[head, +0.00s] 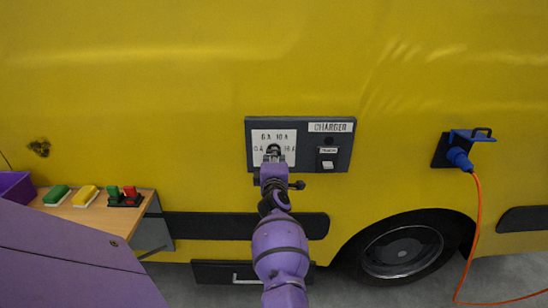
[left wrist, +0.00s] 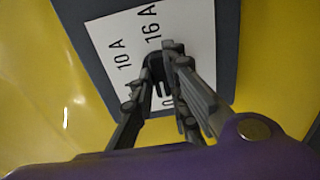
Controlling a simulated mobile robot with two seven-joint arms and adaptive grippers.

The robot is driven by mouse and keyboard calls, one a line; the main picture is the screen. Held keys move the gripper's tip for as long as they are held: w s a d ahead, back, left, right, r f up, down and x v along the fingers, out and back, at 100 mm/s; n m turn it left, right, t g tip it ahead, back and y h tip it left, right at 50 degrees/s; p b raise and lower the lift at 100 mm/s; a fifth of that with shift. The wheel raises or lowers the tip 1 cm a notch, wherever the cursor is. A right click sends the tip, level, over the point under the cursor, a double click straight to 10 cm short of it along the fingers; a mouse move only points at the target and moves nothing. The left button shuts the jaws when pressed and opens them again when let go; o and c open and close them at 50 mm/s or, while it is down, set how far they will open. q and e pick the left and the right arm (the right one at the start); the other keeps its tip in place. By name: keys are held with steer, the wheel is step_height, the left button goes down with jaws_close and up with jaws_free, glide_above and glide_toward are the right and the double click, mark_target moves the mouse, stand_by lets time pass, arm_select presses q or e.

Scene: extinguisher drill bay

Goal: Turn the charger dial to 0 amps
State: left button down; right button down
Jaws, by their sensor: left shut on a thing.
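The charger panel (head: 343,160) is a dark plate on the yellow vehicle side, with a white scale plate marked 0 A, 6 A, 10 A and 16 A. The black dial (head: 273,148) sits low in the middle of that scale. My left gripper (head: 273,157) is at the dial, shut on it. In the left wrist view the two fingers (left wrist: 158,85) lie on either side of the dial (left wrist: 156,64), and the 10 A and 16 A marks show beyond. The fingers cover part of the dial, and I cannot tell which mark it points to. My right gripper is not in view.
A small switch (head: 327,160) sits right of the scale. A blue plug (head: 459,158) with an orange cable (head: 478,220) is farther right. At left, a wooden bench (head: 95,211) holds green, yellow and red-and-green items. A wheel (head: 402,250) is below right.

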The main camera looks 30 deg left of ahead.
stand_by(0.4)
arm_select(q)
steer(key=c, duration=1.7)
jaws_free()
steer(key=shift+d, duration=0.1)
steer(key=v, duration=1.2)
steer(key=shift+s, duration=0.1)
